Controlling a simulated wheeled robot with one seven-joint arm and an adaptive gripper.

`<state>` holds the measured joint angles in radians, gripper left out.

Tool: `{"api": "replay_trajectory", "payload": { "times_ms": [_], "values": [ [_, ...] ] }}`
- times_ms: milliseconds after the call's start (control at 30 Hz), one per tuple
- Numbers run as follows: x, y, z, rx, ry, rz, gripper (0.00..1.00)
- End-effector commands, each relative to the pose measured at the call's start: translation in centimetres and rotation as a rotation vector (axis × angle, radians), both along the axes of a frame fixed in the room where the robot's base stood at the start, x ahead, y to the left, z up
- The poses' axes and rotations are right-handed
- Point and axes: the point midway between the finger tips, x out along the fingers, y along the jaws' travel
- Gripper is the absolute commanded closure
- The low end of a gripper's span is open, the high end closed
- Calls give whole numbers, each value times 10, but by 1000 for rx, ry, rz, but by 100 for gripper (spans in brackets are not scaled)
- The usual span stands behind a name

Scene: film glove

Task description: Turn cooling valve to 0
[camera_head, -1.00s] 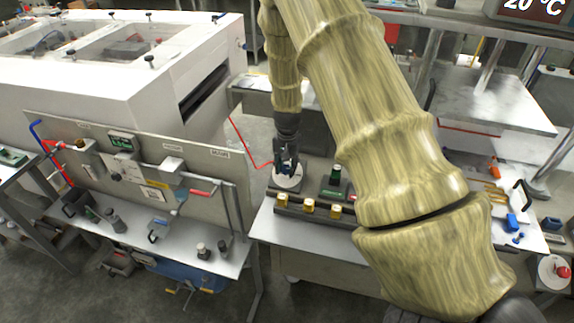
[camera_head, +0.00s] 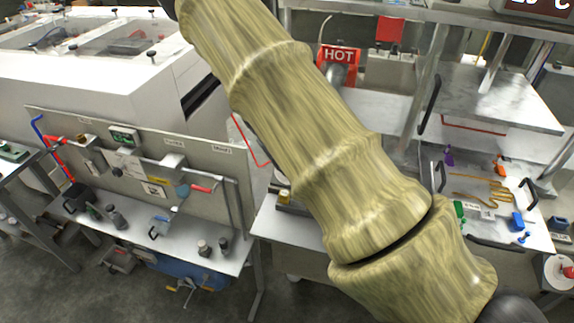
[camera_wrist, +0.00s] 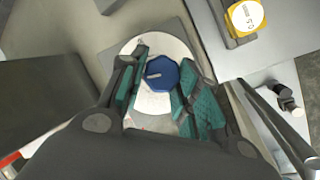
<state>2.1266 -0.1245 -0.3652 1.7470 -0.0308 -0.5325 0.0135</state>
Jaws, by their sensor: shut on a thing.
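The valve is a blue faceted knob (camera_wrist: 160,72) with a pale pointer mark, on a round white dial (camera_wrist: 150,103) in the wrist view. I take it to be the cooling valve. My gripper (camera_wrist: 163,80) has its teal-padded fingers on either side of the knob, shut on it. The pointer mark lies nearly level, slightly tilted. I cannot read numbers on the dial; the fingers cover part of it. In the head view my arm hides the gripper and knob.
Small dark-capped fittings (camera_wrist: 285,97) are at the wrist view's right. A panel bench (camera_head: 140,165) is at left.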

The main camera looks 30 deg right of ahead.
Motion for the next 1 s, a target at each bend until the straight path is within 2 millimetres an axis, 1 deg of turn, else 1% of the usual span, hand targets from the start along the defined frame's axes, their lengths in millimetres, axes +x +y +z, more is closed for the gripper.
{"api": "replay_trajectory", "payload": {
  "times_ms": [200, 433, 633, 1000],
  "values": [
    [-1, 2, -2, -49, 58, 127, 91],
    [-1, 2, -2, -78, 93, 209, 91],
    [-1, 3, -1, -90, 107, 241, 91],
    [-1, 2, -1, -91, 108, 245, 91]
  ]
}}
